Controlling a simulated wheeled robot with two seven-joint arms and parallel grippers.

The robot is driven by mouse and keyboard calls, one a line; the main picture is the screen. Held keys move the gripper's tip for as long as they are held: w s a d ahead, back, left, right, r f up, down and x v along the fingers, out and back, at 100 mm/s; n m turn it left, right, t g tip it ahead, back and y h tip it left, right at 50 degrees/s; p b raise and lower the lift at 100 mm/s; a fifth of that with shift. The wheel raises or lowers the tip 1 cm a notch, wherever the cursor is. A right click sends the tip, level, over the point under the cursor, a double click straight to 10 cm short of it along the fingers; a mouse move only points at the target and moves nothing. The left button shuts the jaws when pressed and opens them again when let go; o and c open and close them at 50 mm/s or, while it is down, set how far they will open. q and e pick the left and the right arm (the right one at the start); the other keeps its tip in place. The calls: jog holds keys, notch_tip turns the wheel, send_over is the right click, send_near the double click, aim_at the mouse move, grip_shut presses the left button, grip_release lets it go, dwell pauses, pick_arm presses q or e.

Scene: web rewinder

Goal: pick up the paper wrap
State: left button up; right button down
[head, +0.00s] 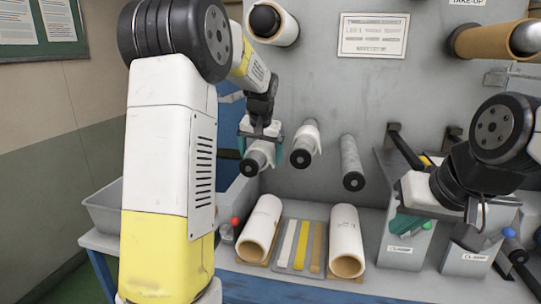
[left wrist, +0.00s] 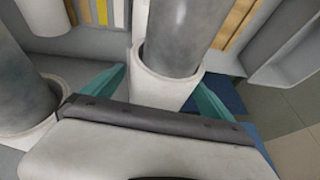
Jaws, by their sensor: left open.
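A white paper wrap (head: 261,153) sits around the leftmost of three grey rollers that stick out of the machine face. My left gripper (head: 262,141) is at this wrap, its teal fingers open. In the left wrist view, the fingers (left wrist: 160,97) stand apart on either side of the white wrap (left wrist: 160,88), with the grey roller inside it. I cannot tell whether they touch it. A second wrap (head: 306,137) is around the middle roller. My right gripper (head: 447,214) hangs over the grey bins at right, its teal fingers apart and nothing seen between them.
The right roller (head: 351,163) is bare. Two white tubes (head: 261,229) (head: 346,241) lie on the bench beside a tray of coloured strips (head: 300,249). A grey tub (head: 102,209) stands at left, partly behind my left arm. Grey bins (head: 404,247) stand at right.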

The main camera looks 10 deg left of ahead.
pick_arm(q)
jog(key=c, duration=1.5)
jog(key=shift+r, duration=0.25)
jog(key=shift+s, duration=0.1)
